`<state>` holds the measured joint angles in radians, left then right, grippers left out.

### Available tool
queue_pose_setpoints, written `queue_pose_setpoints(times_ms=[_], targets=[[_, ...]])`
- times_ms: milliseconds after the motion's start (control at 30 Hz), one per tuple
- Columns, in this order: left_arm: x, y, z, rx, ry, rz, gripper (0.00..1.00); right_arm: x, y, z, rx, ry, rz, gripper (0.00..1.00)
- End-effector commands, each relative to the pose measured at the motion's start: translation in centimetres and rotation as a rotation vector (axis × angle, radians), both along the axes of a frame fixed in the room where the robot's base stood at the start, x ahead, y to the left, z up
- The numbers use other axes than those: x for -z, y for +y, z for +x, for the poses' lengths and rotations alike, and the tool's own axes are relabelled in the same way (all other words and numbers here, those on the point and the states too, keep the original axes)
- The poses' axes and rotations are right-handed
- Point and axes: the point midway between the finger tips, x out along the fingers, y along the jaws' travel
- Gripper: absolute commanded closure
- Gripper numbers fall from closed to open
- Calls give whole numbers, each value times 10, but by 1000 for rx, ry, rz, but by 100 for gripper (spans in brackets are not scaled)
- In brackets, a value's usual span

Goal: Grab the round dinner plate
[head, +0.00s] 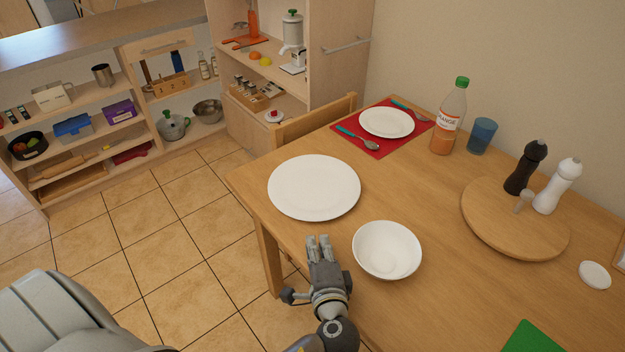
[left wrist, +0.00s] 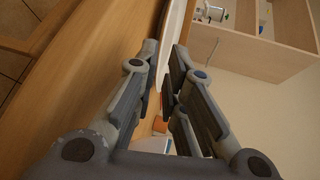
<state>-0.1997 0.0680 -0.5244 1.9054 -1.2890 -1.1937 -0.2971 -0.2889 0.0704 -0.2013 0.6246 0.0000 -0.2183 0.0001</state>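A large round white plate (head: 314,187) lies flat on the bare wooden table near its left edge. A second white plate (head: 387,122) lies on a red placemat (head: 362,143) farther back. My left gripper (head: 318,238) is just in front of the large plate, left of a white bowl (head: 387,250), and apart from the plate. In the left wrist view its two fingers (left wrist: 165,48) stand a narrow gap apart with nothing held between them. My right gripper is not in view.
An orange-juice bottle (head: 449,117) and a blue cup (head: 482,136) stand at the back. A round wooden board (head: 514,222) holds a black mill (head: 525,168) and a white mill (head: 557,187). Shelves (head: 75,125) stand beyond the tiled floor. A green mat (head: 531,338) lies in front.

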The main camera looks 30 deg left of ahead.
Motion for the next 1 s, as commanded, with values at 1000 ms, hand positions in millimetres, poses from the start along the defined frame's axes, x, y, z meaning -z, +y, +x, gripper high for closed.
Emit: queue_pose_setpoints(times_ms=[1000], targets=[[22, 54, 72, 0, 0, -1, 90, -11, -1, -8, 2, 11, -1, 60]])
